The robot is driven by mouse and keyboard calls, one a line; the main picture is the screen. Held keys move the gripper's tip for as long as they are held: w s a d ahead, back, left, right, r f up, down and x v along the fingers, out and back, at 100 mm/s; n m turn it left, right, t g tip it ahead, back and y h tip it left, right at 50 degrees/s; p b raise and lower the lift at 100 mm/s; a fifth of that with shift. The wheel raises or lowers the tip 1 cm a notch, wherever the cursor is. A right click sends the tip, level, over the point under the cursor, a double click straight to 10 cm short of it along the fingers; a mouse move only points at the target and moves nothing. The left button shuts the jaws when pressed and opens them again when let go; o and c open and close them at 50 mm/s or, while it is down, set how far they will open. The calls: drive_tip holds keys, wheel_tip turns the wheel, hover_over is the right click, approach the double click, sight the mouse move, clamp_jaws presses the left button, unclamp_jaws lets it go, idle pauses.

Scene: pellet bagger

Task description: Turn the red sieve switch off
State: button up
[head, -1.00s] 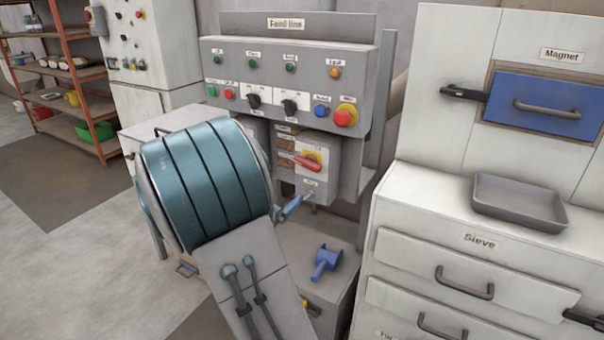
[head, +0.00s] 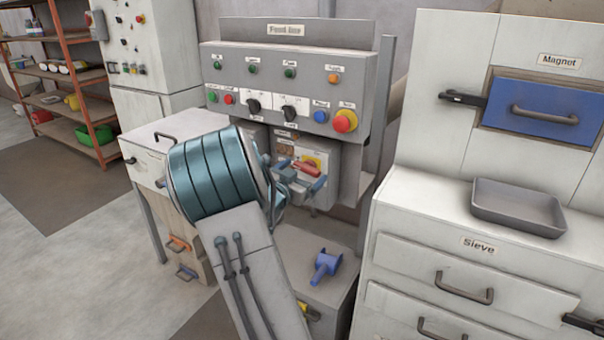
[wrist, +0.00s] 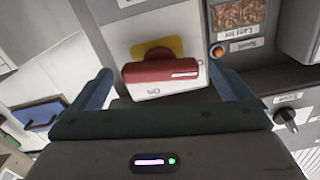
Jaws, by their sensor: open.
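The red sieve switch (head: 306,169) is a bar-shaped handle on a yellow plate, on the grey box under the Feed line panel. In the wrist view the red handle (wrist: 160,72) lies crosswise, with a white line near its right end. My gripper (head: 298,183) is open, its blue fingers in front of the box. In the wrist view the fingers (wrist: 160,80) stand wide on either side of the handle, with gaps at both ends. I cannot tell how deep the fingertips reach. My arm hides part of the box's left side in the head view.
The panel above has several buttons, black selector knobs and a red emergency button (head: 345,121) on yellow. A blue scoop-like object (head: 326,263) lies on the ledge below. The Sieve cabinet (head: 470,225) with a grey tray (head: 518,207) stands at the right.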

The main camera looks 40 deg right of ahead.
drive_tip(key=c, duration=1)
drive_tip(key=shift+r+n+p, duration=0.15)
drive_tip(key=shift+n+p, duration=0.35)
drive_tip(key=shift+p, duration=0.15)
drive_tip(key=shift+n, duration=0.6)
drive_tip(key=o, duration=1)
drive_tip(key=shift+a, duration=0.1)
drive_tip(key=v, duration=1.3)
drive_tip(key=shift+a, duration=0.3)
